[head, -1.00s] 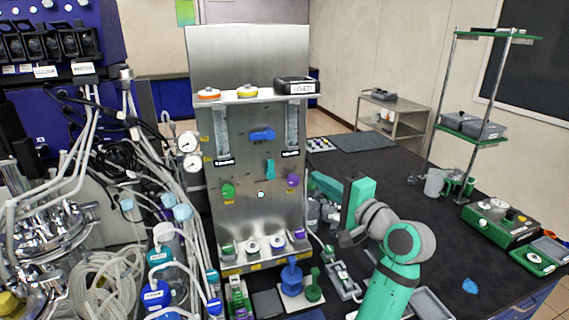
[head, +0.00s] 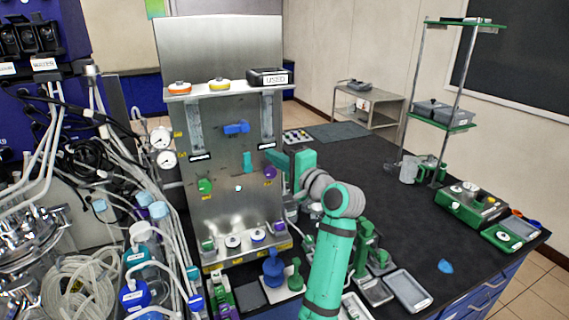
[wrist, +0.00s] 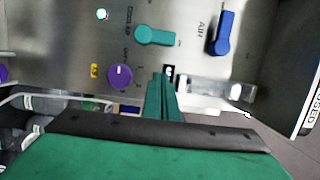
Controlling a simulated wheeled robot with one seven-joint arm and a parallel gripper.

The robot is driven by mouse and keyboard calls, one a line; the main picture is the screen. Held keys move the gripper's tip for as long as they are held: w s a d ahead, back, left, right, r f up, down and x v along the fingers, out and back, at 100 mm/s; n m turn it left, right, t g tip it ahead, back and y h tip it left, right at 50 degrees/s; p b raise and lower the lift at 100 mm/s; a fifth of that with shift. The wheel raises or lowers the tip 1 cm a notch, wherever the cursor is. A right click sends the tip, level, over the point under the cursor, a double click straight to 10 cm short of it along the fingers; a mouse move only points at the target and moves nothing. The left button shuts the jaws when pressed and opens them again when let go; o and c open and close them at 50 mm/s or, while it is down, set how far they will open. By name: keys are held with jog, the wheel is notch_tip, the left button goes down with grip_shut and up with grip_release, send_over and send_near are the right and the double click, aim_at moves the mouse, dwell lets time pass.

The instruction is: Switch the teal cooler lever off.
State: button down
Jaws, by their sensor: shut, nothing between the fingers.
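My gripper (head: 285,160) is close to the panel, just right of the lever in the head view. In the wrist view its closed fingers (wrist: 167,74) point at the panel below the handle's end, with a visible gap in the picture. Nothing is between the fingers. The lever is in plain sight.
A blue AIR lever (head: 236,128) is above the teal one. A purple knob (head: 270,173) is close below and right of it, near my fingers. A green knob (head: 204,186) is lower left. A black display box (head: 268,77) tops the panel. Tubes crowd the left side.

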aim_at(246, 161)
jog(key=shift+s+a, duration=0.35)
jog(key=shift+a, duration=0.55)
jog(key=shift+s+a, duration=0.35)
jog(key=shift+a, duration=0.5)
